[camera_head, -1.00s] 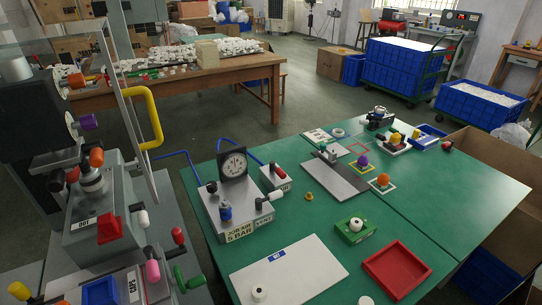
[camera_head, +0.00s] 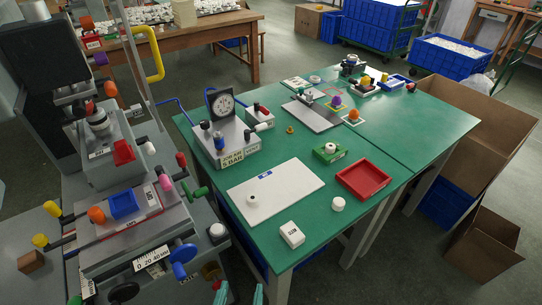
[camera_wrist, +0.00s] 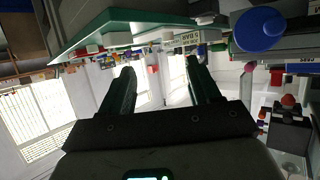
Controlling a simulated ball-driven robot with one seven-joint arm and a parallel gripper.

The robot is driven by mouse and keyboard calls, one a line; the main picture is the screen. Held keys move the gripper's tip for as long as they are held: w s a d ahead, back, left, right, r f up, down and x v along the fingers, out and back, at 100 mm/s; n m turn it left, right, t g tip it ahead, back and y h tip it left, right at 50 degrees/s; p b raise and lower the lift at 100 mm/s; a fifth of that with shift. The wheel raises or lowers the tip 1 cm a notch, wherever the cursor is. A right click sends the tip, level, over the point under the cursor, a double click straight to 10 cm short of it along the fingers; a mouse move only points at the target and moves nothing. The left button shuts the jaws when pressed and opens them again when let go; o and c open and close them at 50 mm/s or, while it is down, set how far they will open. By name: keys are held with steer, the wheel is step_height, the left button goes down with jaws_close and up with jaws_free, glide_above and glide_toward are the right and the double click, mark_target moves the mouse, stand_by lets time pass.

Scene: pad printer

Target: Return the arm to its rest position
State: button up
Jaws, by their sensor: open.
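My gripper (camera_wrist: 163,82) is open in the wrist view, with its two dark fingers apart and nothing between them. In the head view its teal fingertips (camera_head: 239,293) show at the bottom edge, in front of the green table (camera_head: 300,247) and right of the pad printer (camera_head: 135,225). The rest of my arm is out of the head view. The wrist view looks outward with the room upside down, and the green table edge is at its top.
A blue knob (camera_head: 183,253) and a white-capped knob (camera_head: 217,231) on the printer are close to my fingertips. A white block (camera_head: 291,234) stands near the table corner. A red tray (camera_head: 363,180) is on the table.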

steer(key=d+f+m+g+h+p, duration=0.1)
steer(key=d+f+g+h, duration=0.2)
steer(key=d, duration=0.8)
steer(key=d+f+g, duration=0.4)
steer(key=d, duration=0.7)
steer(key=s+d+f+g+y, duration=0.1)
steer(key=s+d+g, duration=0.1)
steer(key=s+d, duration=0.3)
steer(key=s+d+n+g+y, duration=0.1)
steer(key=s+d+g+y, duration=0.1)
steer(key=s+d, duration=0.4)
steer(key=shift+s+f+g+p, duration=0.4)
steer(key=shift+s+g, duration=0.2)
steer(key=shift+s, duration=0.45)
